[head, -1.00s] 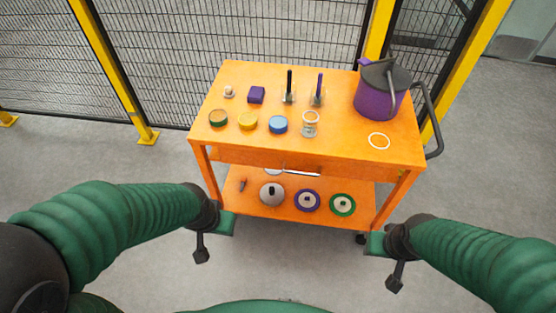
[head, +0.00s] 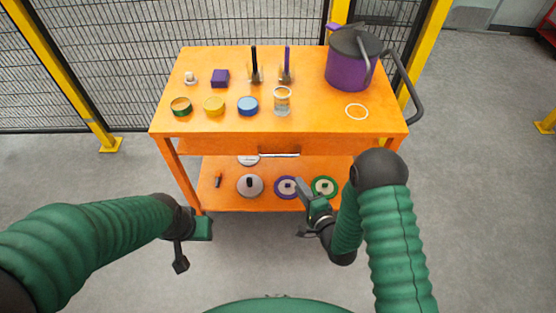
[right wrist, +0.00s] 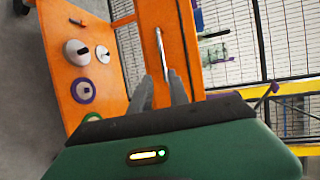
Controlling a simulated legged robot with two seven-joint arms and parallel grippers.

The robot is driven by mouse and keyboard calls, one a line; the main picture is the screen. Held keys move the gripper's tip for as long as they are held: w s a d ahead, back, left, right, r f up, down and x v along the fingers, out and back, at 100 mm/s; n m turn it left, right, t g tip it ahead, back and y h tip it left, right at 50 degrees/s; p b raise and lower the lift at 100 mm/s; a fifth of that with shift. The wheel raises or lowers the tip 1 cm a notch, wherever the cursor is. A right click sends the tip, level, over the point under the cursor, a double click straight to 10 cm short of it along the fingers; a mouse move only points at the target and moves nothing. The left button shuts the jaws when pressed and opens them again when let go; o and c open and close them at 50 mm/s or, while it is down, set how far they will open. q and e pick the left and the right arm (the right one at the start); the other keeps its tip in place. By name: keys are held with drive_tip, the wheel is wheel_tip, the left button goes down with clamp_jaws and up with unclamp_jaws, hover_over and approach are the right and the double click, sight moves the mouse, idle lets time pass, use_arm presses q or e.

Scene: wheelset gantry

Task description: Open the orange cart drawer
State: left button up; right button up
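The orange cart (head: 300,125) stands in front of me. Its drawer (head: 235,147) under the top looks shut, its front flush with the cart. A silver bar handle (head: 280,155) runs along the drawer front and shows upright in the right wrist view (right wrist: 160,48). My right gripper (head: 304,212) is in front of the cart, below and short of the handle, holding nothing. In the right wrist view its two fingers (right wrist: 161,92) are apart and point toward the handle without touching it. My left gripper (head: 189,248) hangs at the cart's front left, away from the drawer; its finger opening is unclear.
On the cart top are a purple pot (head: 348,70), several small tins, a purple block (head: 220,78), a glass jar (head: 282,100) and a white ring (head: 357,112). Discs lie on the lower shelf (head: 225,190).

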sight(281, 156)
drive_tip(key=b+x, duration=0.1)
drive_tip(key=x, duration=1.5)
drive_tip(key=shift+w+a+r+b, duration=0.1)
drive_tip(key=shift+w+b, duration=0.05)
drive_tip(key=shift+b, duration=0.2)
drive_tip(key=shift+w, duration=0.25)
drive_tip(key=shift+c, duration=0.2)
clamp_jaws()
drive_tip(key=shift+s, duration=0.15)
